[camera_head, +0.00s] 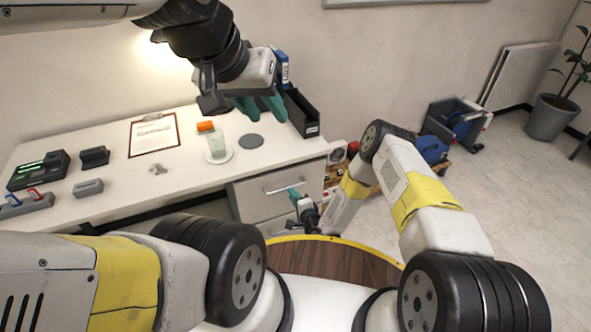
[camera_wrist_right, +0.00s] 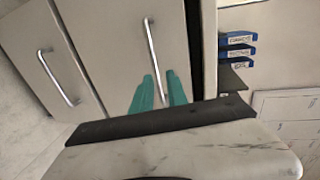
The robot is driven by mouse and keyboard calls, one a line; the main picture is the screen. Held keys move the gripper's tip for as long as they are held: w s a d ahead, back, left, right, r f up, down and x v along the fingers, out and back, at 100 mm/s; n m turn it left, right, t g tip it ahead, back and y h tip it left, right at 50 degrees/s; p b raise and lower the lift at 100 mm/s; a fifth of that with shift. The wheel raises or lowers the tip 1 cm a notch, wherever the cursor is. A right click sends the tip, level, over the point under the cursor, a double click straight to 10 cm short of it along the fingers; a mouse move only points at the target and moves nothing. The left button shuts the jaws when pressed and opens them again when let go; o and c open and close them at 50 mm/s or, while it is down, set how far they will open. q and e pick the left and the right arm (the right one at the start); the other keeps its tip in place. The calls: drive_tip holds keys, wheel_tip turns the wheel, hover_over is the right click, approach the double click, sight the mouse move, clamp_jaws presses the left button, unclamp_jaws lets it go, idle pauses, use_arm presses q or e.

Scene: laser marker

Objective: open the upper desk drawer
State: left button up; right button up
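The upper desk drawer (camera_head: 262,198) is a grey front under the right end of the desk, with a silver bar handle (camera_head: 283,186). It looks closed. In the right wrist view the upper drawer's handle (camera_wrist_right: 150,42) stands ahead of my right gripper (camera_wrist_right: 159,75), whose teal fingers are apart, with the handle showing between them. I cannot tell how deep the handle sits between the fingers. In the head view my right gripper (camera_head: 294,194) is just in front of the drawer. My left gripper (camera_head: 260,107) is open and empty above the back of the desk.
The lower drawer's handle (camera_wrist_right: 58,78) is beside the upper one in the wrist view. Blue-labelled items (camera_wrist_right: 237,48) sit beside the drawers. Open floor lies right.

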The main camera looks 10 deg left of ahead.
sight(286, 189)
drive_tip(key=x, duration=0.3)
drive_tip(key=f+x, duration=0.1)
drive_tip(key=x, duration=0.3)
drive_tip(key=shift+s+a, duration=0.15)
drive_tip(key=shift+a, duration=0.1)
clamp_jaws()
idle(1.3)
